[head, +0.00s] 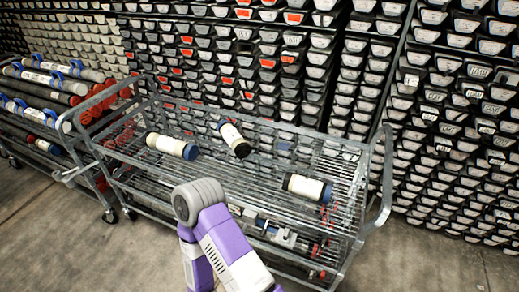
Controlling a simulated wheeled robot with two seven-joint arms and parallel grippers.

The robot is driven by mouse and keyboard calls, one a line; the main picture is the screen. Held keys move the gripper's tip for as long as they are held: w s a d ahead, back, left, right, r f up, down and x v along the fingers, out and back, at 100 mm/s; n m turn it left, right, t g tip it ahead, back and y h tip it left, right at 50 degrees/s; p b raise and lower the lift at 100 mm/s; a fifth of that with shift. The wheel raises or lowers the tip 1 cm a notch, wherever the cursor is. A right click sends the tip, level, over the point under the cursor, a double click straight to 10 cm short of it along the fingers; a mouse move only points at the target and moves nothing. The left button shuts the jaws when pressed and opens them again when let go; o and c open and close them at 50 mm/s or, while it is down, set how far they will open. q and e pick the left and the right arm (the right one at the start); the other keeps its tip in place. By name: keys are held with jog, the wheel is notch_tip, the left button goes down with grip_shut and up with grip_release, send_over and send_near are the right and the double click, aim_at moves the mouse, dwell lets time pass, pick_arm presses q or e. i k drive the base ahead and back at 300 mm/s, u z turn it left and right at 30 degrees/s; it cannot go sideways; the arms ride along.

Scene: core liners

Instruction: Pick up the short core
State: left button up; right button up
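Several core pieces lie on the top wire shelf of the cart, and three show clearly. One core with a white label and a blue end (172,146) lies at the left. A dark core with a cream label (234,139) lies at the back middle, tilted in the picture, and looks shortest, though it may be foreshortened. A dark core with a white label and blue end (307,187) lies at the right. All three lie apart from each other. My purple and white arm with a grey rounded joint rises at the front. Neither gripper is in view.
The grey wire cart (335,240) has raised side handles and a lower shelf with more items. Another cart with long cores (45,80) stands at the left. Racks of core trays (470,100) fill the wall behind. Bare floor (430,265) lies front right.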

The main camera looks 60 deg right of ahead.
aim_at(242, 149)
jog(key=k, duration=0.25)
jog(key=z, duration=0.95)
